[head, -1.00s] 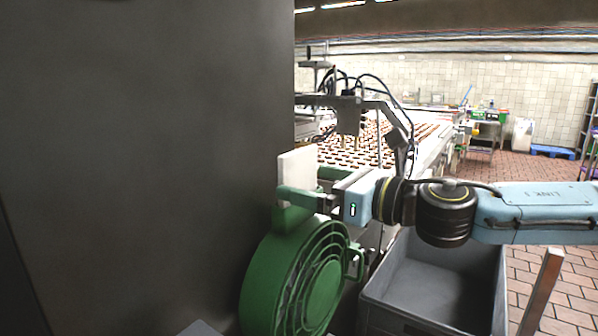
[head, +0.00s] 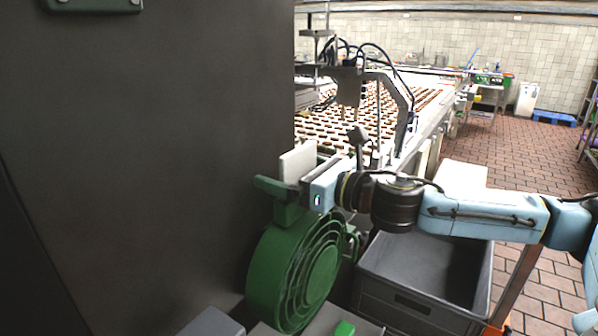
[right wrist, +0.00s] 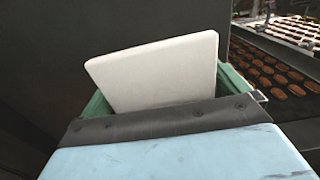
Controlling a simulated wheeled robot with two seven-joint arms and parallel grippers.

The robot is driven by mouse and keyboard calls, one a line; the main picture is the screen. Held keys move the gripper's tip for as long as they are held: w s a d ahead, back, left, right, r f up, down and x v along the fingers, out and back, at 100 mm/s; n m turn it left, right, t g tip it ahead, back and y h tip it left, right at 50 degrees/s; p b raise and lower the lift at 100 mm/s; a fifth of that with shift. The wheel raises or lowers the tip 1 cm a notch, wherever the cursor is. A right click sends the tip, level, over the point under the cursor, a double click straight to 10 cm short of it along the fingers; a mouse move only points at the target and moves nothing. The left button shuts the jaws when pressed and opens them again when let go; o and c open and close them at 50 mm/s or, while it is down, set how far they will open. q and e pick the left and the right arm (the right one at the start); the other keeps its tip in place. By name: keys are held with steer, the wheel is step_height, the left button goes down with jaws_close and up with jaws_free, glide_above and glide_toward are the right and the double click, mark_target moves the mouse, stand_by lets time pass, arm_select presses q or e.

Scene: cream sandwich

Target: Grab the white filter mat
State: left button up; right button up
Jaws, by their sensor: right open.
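The white filter mat (head: 297,161) stands upright, slightly tilted, just above the round green fan unit (head: 295,272), beside the dark cabinet wall. Its lower part is hidden behind my gripper. My left gripper is not in view.
A big dark cabinet (head: 150,160) fills the left. A grey open crate (head: 410,305) stands below my right arm. Behind is a conveyor (head: 432,128) with rows of biscuits. Tiled floor (head: 540,170) is open at the right.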

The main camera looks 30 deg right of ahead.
steer(key=shift+c, duration=0.3)
steer(key=c, duration=0.6)
